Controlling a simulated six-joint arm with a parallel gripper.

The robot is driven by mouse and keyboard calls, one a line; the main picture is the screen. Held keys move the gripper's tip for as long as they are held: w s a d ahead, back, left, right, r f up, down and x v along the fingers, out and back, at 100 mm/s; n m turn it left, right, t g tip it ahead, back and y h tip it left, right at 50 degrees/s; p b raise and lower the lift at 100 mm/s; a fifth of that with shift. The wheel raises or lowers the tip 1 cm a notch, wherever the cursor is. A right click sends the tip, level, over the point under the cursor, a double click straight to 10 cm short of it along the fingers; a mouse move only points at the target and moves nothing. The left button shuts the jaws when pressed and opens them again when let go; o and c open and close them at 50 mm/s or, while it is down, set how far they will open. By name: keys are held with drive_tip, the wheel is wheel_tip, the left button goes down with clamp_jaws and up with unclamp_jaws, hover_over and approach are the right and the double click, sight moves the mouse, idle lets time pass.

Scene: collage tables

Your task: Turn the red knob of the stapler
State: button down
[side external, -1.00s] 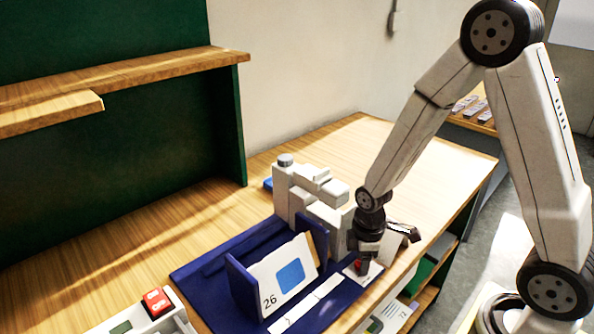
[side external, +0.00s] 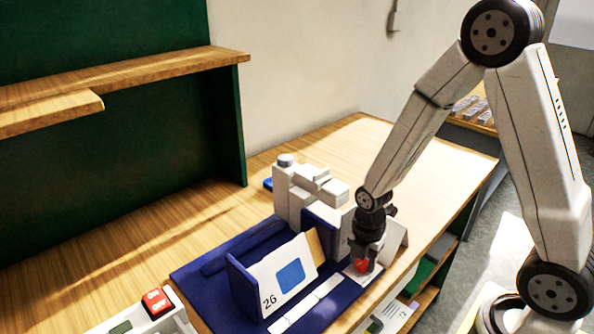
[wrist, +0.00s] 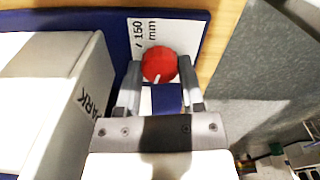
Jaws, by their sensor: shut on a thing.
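The red knob (side external: 361,265) is low at the front right of the blue base, beside the white-grey stapler body (side external: 296,196). In the wrist view the round red knob (wrist: 158,62) carries a white pointer line that slants toward the lower left of its face. My gripper (side external: 364,258) points down at the knob. In the wrist view the fingers of my gripper (wrist: 160,70) stand on either side of the knob, shut on it. The fingers partly hide the knob in the side view.
A card marked 26 (side external: 285,272) stands in the blue holder (side external: 205,271) left of my gripper. A white block lettered PARK (wrist: 60,105) is close by in the wrist view. A red ON/OFF switch (side external: 157,302) is at lower left. The table's right side is clear.

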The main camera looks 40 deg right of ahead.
sight(363, 263)
drive_tip(key=n, duration=0.7)
idle(0.5)
drive_tip(key=shift+c, duration=1.1)
unclamp_jaws()
drive_tip(key=shift+r, duration=0.15)
drive_tip(key=shift+r, duration=3.75)
